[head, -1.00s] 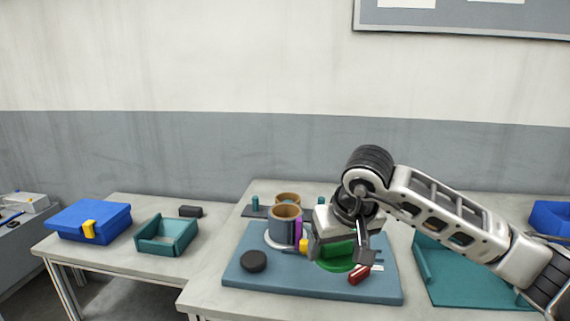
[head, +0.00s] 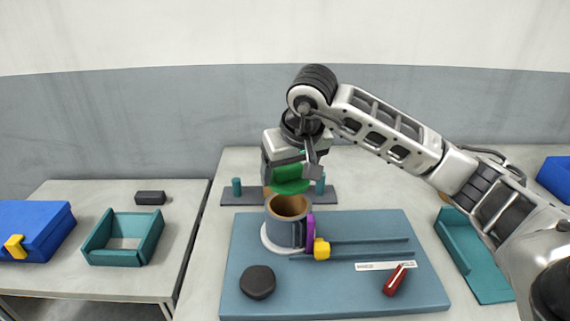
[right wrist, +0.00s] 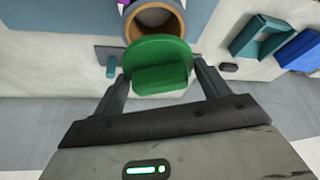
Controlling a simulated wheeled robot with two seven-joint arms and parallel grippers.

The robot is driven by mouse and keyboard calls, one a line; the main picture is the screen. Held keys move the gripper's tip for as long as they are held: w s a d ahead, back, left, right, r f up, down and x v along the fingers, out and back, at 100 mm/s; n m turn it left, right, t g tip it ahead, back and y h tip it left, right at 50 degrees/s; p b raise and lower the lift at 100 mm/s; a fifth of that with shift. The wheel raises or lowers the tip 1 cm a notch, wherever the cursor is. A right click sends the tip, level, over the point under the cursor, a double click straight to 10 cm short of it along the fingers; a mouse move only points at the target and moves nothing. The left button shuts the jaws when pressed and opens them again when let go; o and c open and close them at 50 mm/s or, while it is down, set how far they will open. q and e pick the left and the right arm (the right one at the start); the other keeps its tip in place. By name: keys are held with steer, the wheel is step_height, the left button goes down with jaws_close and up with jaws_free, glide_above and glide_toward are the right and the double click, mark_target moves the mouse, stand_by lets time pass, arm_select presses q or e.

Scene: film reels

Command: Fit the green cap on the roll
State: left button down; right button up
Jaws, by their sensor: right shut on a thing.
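The green cap (head: 291,186) is a round disc with a raised block on it. My right gripper (head: 291,172) is shut on this block and holds the cap in the air. The roll (head: 287,222) is a grey cylinder with a brown inner wall, upright on a white round base on the blue board. In the head view the cap is above the roll's open top and a little behind it, apart from it. The right wrist view shows the cap (right wrist: 160,62) between the fingers, partly covering the roll's open end (right wrist: 155,18). My left gripper is not in view.
On the blue board (head: 350,288) lie a black disc (head: 257,282), a red object (head: 395,280) and a white strip. A teal tray (head: 99,239) sits on the left table.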

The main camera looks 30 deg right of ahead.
mark_target(291, 181)
step_height(291, 181, down, 3)
steer(key=shift+f+b, duration=0.15)
steer(key=shift+b, duration=0.85)
steer(key=shift+w+f+b, duration=0.1)
steer(key=shift+f+b, duration=0.25)
steer(key=shift+f, duration=0.2)
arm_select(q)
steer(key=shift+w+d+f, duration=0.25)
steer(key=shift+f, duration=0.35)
arm_select(e)
steer(key=shift+f, duration=0.1)
arm_select(q)
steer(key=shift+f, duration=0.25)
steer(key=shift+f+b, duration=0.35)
steer(key=shift+b, duration=0.35)
arm_select(e)
steer(key=shift+f, duration=0.5)
steer(key=o, duration=0.7)
